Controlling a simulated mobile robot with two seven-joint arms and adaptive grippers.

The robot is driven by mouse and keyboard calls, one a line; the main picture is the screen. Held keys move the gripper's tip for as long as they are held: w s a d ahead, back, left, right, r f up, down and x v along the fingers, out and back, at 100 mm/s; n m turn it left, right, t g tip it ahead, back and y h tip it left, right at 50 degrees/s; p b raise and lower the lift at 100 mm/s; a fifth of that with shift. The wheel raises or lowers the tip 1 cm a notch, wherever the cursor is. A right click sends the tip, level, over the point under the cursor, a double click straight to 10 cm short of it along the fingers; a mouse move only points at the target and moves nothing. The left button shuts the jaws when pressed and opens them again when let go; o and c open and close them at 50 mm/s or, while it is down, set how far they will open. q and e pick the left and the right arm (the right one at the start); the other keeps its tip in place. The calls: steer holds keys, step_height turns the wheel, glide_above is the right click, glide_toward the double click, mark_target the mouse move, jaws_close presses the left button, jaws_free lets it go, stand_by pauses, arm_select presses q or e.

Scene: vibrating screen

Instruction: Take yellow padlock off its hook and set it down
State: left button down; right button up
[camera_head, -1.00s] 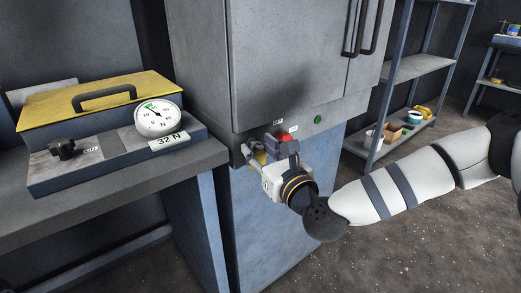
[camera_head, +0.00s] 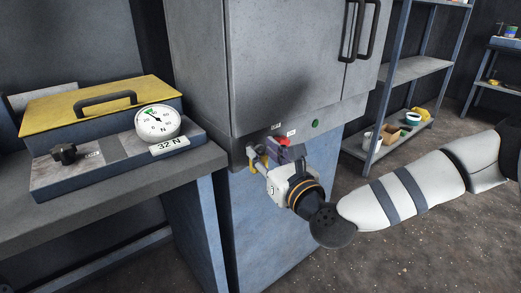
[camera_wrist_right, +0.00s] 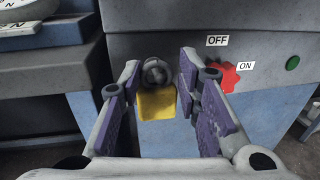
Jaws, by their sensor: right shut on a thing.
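The yellow padlock (camera_wrist_right: 157,104) shows in the right wrist view between the purple-padded fingertips of my right gripper (camera_wrist_right: 158,88). A round grey fitting (camera_wrist_right: 155,73) is just above it; I cannot tell whether the padlock still hangs from it. In the head view only a bit of yellow (camera_head: 258,162) shows beside the right gripper (camera_head: 266,158), which is at the front of the grey cabinet (camera_head: 290,80). The right gripper is shut on the padlock. My left gripper is not in view.
A red switch (camera_wrist_right: 224,76) with OFF and ON labels is close right of the fingers. A green button (camera_head: 315,123) is farther right. At left, a bench (camera_head: 120,195) holds a gauge box (camera_head: 157,122) and a yellow-lidded box (camera_head: 60,108). A shelf rack (camera_head: 415,68) stands right.

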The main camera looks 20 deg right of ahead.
mark_target(263, 147)
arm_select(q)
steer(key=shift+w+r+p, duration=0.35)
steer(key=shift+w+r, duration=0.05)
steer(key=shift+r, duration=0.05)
arm_select(e)
steer(key=shift+s+d+r, duration=0.1)
steer(key=shift+s+d, duration=0.2)
steer(key=shift+s, duration=0.55)
steer(key=shift+s+d, duration=0.3)
steer(key=shift+s, duration=0.55)
